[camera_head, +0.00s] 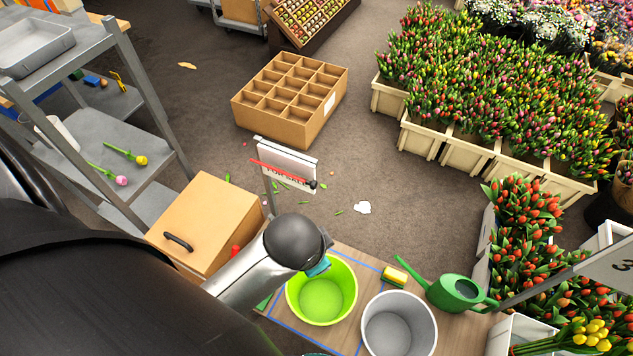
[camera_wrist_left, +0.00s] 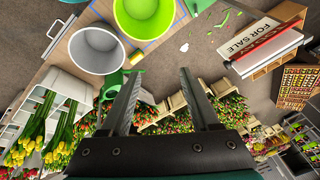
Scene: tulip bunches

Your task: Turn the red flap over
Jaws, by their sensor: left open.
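A white sign (camera_head: 287,158) stands on a post beyond the wooden box in the head view. A thin red flap (camera_head: 280,174) runs across the sign, with a dark knob (camera_head: 312,184) at its right end. In the left wrist view the sign reads FOR SALE (camera_wrist_left: 244,38), and the red flap (camera_wrist_left: 268,44) shows as a narrow band beside the lettering. My left gripper (camera_wrist_left: 160,80) is open and empty, apart from the sign. In the head view my wrist hides its fingers. My right gripper is in neither view.
A lime bucket (camera_head: 322,292), a grey bucket (camera_head: 399,325), a sponge (camera_head: 394,277) and a green watering can (camera_head: 457,292) stand on the table right of my left arm. A wooden box (camera_head: 205,222) is left of it. A divided crate (camera_head: 290,98) lies beyond the sign.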

